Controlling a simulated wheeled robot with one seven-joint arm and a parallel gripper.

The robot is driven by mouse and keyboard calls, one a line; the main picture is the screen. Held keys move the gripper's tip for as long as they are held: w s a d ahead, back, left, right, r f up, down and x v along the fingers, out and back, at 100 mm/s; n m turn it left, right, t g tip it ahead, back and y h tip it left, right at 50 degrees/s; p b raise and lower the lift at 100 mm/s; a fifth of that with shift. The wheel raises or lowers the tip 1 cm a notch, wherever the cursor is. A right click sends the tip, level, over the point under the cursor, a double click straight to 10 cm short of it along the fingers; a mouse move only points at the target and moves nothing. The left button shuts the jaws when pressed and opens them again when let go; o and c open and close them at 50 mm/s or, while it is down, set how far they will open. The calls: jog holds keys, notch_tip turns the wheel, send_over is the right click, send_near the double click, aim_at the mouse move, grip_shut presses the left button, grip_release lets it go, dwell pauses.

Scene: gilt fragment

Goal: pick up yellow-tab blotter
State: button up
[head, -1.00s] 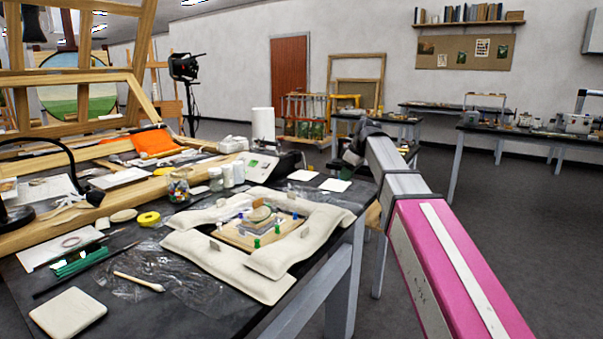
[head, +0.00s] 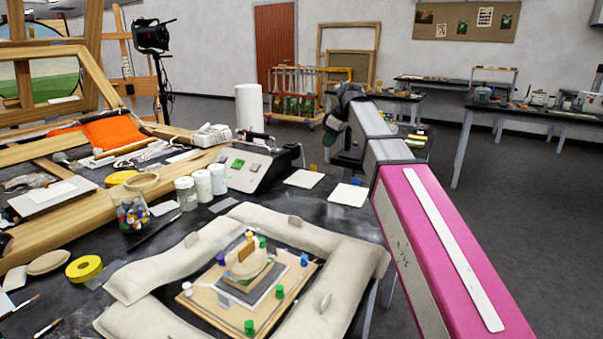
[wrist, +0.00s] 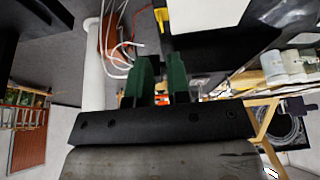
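The yellow-tab blotter (head: 304,179) is a white square lying flat on the black table, right of the grey device, with a small yellow tab at its far edge. In the wrist view a white surface with a yellow tab (wrist: 205,14) shows beyond my fingers, at the top. My gripper (wrist: 161,72) has two dark green fingers with a narrow gap and nothing between them. In the head view my arm ends beyond the table's right side, and the fingertips are not clear there.
A second white blotter (head: 348,195) with a blue tab lies just nearer and right. A grey device (head: 250,165) and white paper roll (head: 249,107) stand to the left. Beige sandbags (head: 190,250) surround a wooden board (head: 205,297) with coloured pegs in front.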

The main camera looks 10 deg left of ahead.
aim_at(317, 172)
jog(key=x, duration=1.1)
jog(key=shift+w+a, duration=0.1)
jog(key=shift+r, duration=0.1)
grip_shut()
